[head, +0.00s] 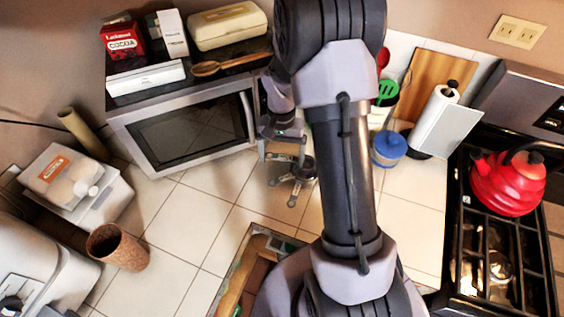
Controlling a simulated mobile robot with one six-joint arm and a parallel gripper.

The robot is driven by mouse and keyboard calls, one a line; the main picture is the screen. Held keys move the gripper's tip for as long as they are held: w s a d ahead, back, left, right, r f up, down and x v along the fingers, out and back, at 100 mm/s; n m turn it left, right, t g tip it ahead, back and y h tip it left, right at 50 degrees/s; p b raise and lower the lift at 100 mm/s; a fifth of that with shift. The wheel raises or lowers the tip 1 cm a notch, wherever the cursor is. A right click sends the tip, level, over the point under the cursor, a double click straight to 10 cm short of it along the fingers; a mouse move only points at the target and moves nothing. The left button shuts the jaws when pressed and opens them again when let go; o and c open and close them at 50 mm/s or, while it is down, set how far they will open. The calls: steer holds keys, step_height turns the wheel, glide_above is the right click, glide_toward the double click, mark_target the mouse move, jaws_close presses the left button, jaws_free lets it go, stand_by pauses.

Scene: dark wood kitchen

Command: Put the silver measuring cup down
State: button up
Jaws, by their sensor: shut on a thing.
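My gripper (284,156) is over the white tiled counter, just right of the microwave's front. It is shut on the silver measuring cup (305,166), a small grey metal piece that shows in part just below and right of the jaws. Thin grey arms with rounded ends (292,201) stick out beside it; I cannot tell whether they belong to the cup. The gripper hides part of the grip. Whether the cup touches the tiles is unclear.
The microwave (190,131) stands close on the left. Bare tiles (205,204) lie left of the gripper, near a brown cup (118,247).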

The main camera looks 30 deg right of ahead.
steer(key=shift+w+d+f+b, duration=0.15)
steer(key=shift+f+b, duration=0.9)
steer(key=shift+f, duration=1.3)
steer(key=o, duration=1.3)
steer(key=a+r+t+p, duration=0.2)
steer(key=a+r+p, duration=0.15)
steer(key=r, duration=1.65)
steer(key=s+a+r+n+t, duration=0.1)
steer(key=s+a+r, duration=0.3)
steer(key=s, duration=0.1)
steer(key=s+a+r+n+t, duration=0.1)
steer(key=s+a+r+t, duration=0.1)
steer(key=s+a+r, duration=0.2)
steer(key=s+a+r+n+t+y+p, duration=0.1)
steer(key=s+a+r, duration=0.3)
steer(key=s, duration=0.4)
steer(key=shift+s+a+t, duration=0.1)
steer(key=shift+a+t, duration=0.35)
steer(key=shift+t, duration=0.15)
